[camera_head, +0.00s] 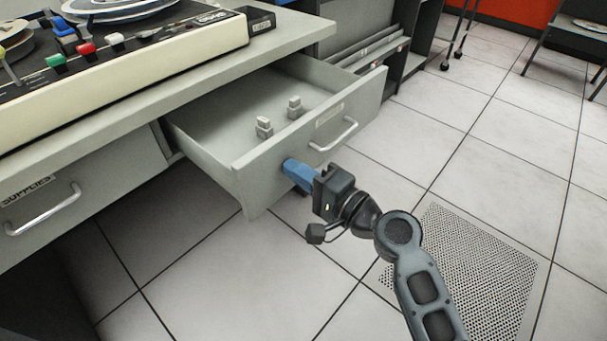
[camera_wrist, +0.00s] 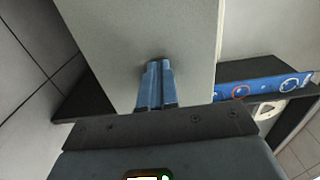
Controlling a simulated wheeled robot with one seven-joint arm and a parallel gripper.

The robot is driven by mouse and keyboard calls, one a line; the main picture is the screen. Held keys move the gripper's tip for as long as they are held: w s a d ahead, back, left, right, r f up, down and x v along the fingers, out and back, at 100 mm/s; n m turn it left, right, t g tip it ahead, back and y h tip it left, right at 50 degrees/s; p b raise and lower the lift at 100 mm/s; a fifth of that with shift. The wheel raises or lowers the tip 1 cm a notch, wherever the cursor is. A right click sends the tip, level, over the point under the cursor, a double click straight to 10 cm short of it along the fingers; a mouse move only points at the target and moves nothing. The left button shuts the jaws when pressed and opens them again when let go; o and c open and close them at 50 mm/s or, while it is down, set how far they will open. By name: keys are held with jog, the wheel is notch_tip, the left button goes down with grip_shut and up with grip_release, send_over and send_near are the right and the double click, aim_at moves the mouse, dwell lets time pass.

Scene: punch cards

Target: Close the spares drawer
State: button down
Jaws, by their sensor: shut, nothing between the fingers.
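The spares drawer (camera_head: 255,167) is pulled out from under the desk, in the middle of the head view. Its front carries a pale label and a silver bar handle (camera_head: 334,135). Two small grey-white objects (camera_head: 264,127) (camera_head: 294,107) stand inside it. My gripper (camera_head: 290,168) is shut and empty, its blue fingertips at the drawer front, left of and below the handle. In the wrist view the shut fingers (camera_wrist: 157,80) point at the grey front panel (camera_wrist: 140,35) and appear to touch it or nearly so.
A machine with coloured levers (camera_head: 90,50) stands on the desktop. A shut drawer labelled SUPPLIES (camera_head: 45,210) is at the left. Shelving (camera_head: 375,45) stands behind. A perforated floor tile (camera_head: 470,270) lies at right; the tiled floor ahead of the drawer is otherwise clear.

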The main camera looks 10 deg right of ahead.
jog(key=b+x, duration=0.8)
jog(key=x, duration=1.6)
jog(key=shift+w+a+f, duration=0.2)
jog(key=shift+w+a, duration=0.05)
jog(key=shift+w, duration=0.1)
jog(key=shift+w+a+r+b, duration=0.1)
jog(key=shift+w+a+b, duration=0.25)
jog(key=shift+w, duration=0.1)
jog(key=shift+r, duration=0.3)
jog(key=shift+a, duration=0.1)
